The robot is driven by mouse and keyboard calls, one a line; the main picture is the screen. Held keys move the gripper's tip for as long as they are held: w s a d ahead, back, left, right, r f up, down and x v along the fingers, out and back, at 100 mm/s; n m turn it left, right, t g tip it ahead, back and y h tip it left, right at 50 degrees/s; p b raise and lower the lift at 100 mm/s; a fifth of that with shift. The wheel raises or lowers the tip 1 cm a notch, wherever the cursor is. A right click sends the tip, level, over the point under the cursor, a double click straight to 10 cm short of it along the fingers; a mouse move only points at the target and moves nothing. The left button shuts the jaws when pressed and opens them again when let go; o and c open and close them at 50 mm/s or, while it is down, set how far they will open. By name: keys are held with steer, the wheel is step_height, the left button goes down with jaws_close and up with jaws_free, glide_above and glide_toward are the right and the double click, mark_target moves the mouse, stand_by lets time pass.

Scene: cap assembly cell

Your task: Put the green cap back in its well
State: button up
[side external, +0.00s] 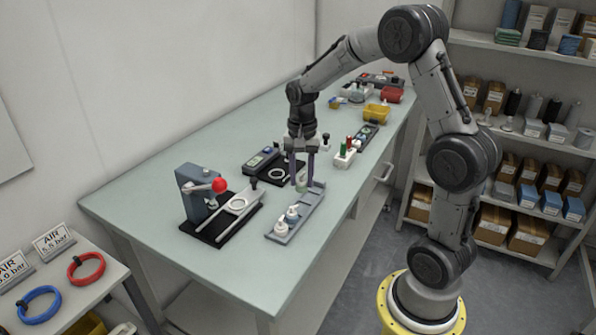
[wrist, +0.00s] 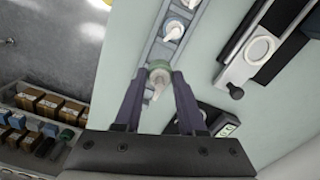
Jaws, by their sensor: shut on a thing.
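The green cap (side external: 301,187) is between the fingers of my gripper (side external: 301,183), at the far end of the grey tray (side external: 309,209). In the wrist view the cap (wrist: 159,66) shows a pale green rim and a whitish spout, with the fingertips of my gripper (wrist: 158,74) shut on its two sides. The tray (wrist: 153,52) runs upward from it in that view. I cannot tell whether the cap touches the tray or hangs just above it. The well under it is hidden.
Two white caps, the nearer (side external: 280,229) and the other (side external: 292,213), sit in the tray. A lever press (side external: 197,193) with a red ball knob (side external: 220,185) stands left. A dark device (side external: 262,161) and a white peg block (side external: 344,158) stand behind. The near table surface is clear.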

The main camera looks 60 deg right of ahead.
steer(key=shift+f, duration=2.4)
steer(key=shift+f, duration=0.3)
steer(key=shift+f, duration=0.3)
steer(key=shift+f, duration=0.1)
steer(key=o, duration=0.9)
steer(key=shift+r, duration=3.55)
